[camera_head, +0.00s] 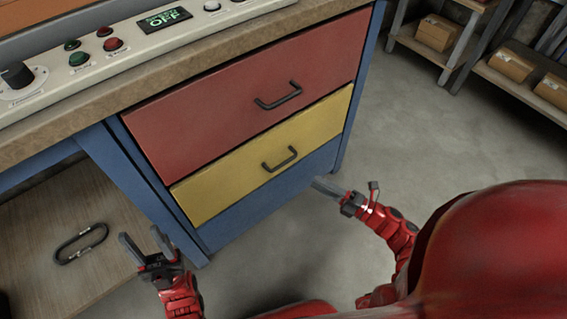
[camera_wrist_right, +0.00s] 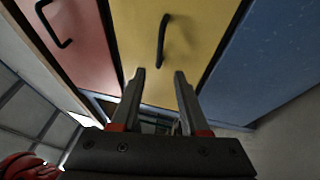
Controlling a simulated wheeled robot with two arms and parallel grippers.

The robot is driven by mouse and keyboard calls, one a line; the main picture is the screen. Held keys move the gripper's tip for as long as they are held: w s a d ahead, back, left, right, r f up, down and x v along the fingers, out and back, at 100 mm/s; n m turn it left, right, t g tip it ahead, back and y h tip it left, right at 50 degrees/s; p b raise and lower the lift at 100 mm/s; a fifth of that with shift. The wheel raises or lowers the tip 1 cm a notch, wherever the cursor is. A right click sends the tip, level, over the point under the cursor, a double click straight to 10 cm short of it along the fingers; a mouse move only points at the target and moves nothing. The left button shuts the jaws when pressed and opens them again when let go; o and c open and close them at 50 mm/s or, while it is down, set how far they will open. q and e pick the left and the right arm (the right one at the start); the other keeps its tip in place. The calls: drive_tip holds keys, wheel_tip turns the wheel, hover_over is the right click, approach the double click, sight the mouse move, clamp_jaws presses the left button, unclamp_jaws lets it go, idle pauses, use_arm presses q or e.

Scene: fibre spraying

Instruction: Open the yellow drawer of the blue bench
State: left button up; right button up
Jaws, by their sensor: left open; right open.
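The yellow drawer (camera_head: 262,152) sits shut in the blue bench (camera_head: 262,200), below a red drawer (camera_head: 240,95). Its black handle (camera_head: 280,160) is free. My right gripper (camera_head: 322,187) is in front of the bench, to the lower right of the yellow handle, open and empty. In the right wrist view the open jaws (camera_wrist_right: 160,78) point toward the yellow drawer front (camera_wrist_right: 185,50), with the yellow handle (camera_wrist_right: 163,40) just beyond the fingertips and not touched. My left gripper (camera_head: 140,240) is open and empty by the bench's lower left corner.
A control panel with buttons (camera_head: 110,45) lies on the worktop. A black carabiner-like ring (camera_head: 81,243) rests on the wooden lower shelf (camera_head: 50,210) at left. Shelves with cardboard boxes (camera_head: 512,65) stand back right. The floor right of the bench is clear.

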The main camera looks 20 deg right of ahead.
sight(284, 162)
drive_tip(key=b+x, duration=0.1)
drive_tip(key=x, duration=1.1)
drive_tip(key=shift+w+a+r+b, duration=0.1)
drive_tip(key=shift+w+a+b, duration=0.15)
drive_tip(key=shift+b, duration=0.1)
drive_tip(key=shift+d, duration=0.1)
clamp_jaws()
idle(0.5)
